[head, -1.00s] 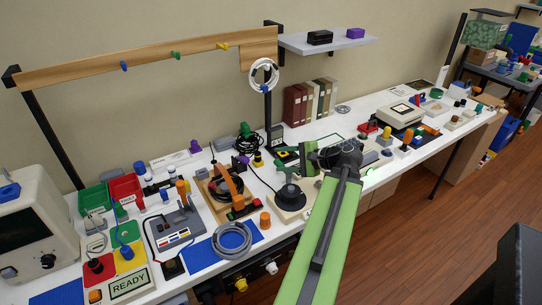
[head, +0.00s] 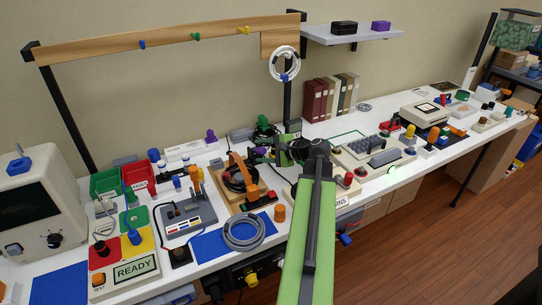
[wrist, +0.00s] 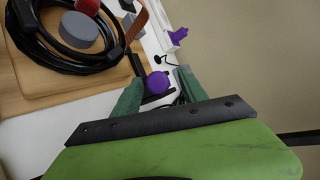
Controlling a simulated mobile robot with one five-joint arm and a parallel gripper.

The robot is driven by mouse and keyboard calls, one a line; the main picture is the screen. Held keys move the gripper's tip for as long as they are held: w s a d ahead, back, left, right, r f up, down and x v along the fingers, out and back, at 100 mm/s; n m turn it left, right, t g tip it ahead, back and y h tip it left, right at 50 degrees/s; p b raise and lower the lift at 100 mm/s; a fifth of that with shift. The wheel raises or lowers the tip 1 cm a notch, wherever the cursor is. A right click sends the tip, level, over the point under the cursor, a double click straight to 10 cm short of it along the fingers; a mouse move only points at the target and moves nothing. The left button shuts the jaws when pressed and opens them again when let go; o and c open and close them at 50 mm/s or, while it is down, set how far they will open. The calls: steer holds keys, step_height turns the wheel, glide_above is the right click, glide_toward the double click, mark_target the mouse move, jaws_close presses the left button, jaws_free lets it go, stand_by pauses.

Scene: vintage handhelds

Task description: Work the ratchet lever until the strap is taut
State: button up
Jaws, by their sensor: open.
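The strap fixture is a wooden board (head: 262,184) on the white bench, with a black coil (head: 236,180) on it. An orange strap (head: 240,168) arches over the coil. A red and dark piece, apparently the ratchet lever (head: 262,200), sits at the board's front right edge. In the wrist view the coil (wrist: 43,40) and brown-orange strap (wrist: 138,22) show at upper left, with a red part (wrist: 88,7) at the top edge. My gripper (head: 262,154) is open beyond the board's right side. In the wrist view its green fingers (wrist: 158,92) flank a purple knob (wrist: 157,83), contact unclear.
A grey cable coil (head: 244,232) lies on a blue mat in front of the board. An orange knob (head: 280,213) stands right of the lever. A grey console (head: 188,215) is left of the board. A wooden rail (head: 165,38) hangs above the bench.

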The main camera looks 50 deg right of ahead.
steer(key=shift+w+f, duration=0.1)
steer(key=shift+w, duration=0.15)
jaws_close()
stand_by(0.5)
